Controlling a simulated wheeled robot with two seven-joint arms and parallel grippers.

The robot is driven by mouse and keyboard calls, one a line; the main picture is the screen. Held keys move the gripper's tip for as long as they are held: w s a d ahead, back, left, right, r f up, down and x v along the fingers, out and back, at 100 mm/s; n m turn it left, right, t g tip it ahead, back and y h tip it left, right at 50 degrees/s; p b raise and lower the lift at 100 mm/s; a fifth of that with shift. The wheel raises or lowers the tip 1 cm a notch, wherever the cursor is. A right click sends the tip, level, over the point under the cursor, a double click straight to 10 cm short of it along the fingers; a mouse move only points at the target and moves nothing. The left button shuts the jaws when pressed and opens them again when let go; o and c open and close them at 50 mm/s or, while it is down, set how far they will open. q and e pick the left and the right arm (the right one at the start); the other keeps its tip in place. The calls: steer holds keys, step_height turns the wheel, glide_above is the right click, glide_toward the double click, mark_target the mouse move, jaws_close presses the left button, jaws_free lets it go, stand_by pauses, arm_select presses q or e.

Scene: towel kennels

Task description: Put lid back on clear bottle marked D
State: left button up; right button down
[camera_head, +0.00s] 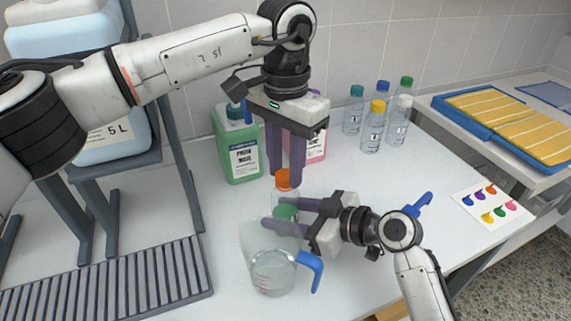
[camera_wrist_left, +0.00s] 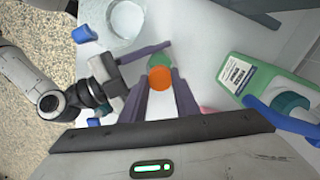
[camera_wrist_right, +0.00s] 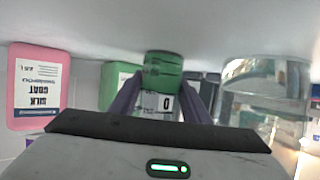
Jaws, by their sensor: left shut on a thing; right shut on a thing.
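The clear bottle marked D (camera_head: 284,197) stands upright near the front, with green contents low inside. Its label (camera_wrist_right: 160,105) shows upside down in the right wrist view. My right gripper (camera_head: 289,214) comes from the right and is shut on the bottle's body, one finger on either side. The orange lid (camera_head: 283,180) is at the top of the bottle, between the fingertips of my left gripper (camera_head: 286,174), which points straight down and is shut on it. The lid also shows in the left wrist view (camera_wrist_left: 160,78). I cannot tell whether it is seated on the neck.
A clear jug (camera_head: 272,275) with a blue handle stands close in front of the bottle. Green (camera_head: 240,150) and pink (camera_head: 317,140) jugs stand behind. Several capped clear bottles (camera_head: 372,130) are at the back right. A colour card (camera_head: 488,205) lies right.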

arm_select(q)
steer(key=o, duration=1.1)
steer(key=shift+r, duration=2.3)
steer(key=shift+c, duration=0.5)
